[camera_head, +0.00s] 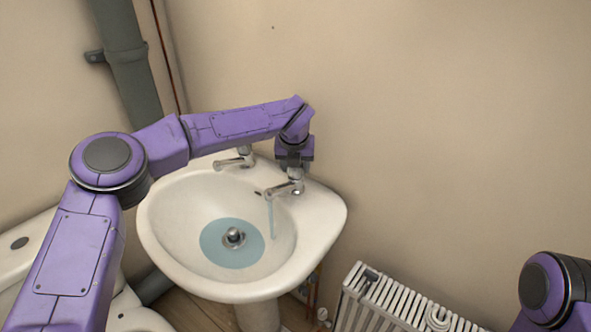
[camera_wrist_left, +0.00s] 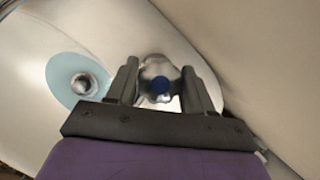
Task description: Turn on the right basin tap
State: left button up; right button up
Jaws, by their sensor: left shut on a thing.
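The white basin (camera_head: 325,225) has two chrome taps. The right basin tap (camera_head: 284,189) is at its right back, and a thin stream of water (camera_head: 271,220) falls from its spout. My left gripper (camera_head: 295,168) comes down on this tap from above and is shut on its head. In the left wrist view, the two dark fingers (camera_wrist_left: 160,88) are on either side of the chrome head, which has a blue cap (camera_wrist_left: 161,86). The gripper partly hides the tap's top in the head view. My right gripper is not in view; only part of my right arm shows.
The left tap (camera_head: 234,160) stands under my left forearm. Bluish water (camera_head: 215,250) lies around the drain fitting (camera_head: 233,237). A white radiator (camera_head: 400,308) is at the lower right, a toilet (camera_head: 20,250) at the left, and a grey pipe (camera_head: 125,60) runs up the corner.

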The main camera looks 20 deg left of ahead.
pick_arm(q)
jog(key=n+y, duration=0.1)
jog(key=n, duration=0.1)
jog(key=shift+w+n+b, duration=0.1)
jog(key=shift+n+b, duration=0.2)
jog(key=shift+b, duration=0.05)
jog(key=shift+n+g+y, duration=0.3)
jog(key=shift+n+y, duration=0.1)
jog(key=shift+n, duration=0.8)
jog(key=shift+r+n, duration=0.1)
jog(key=shift+n, duration=0.2)
jog(key=o, duration=1)
jog(key=b+v, duration=0.1)
jog(key=v, duration=0.9)
jog(key=shift+d+r, duration=0.1)
jog(key=shift+r, duration=0.1)
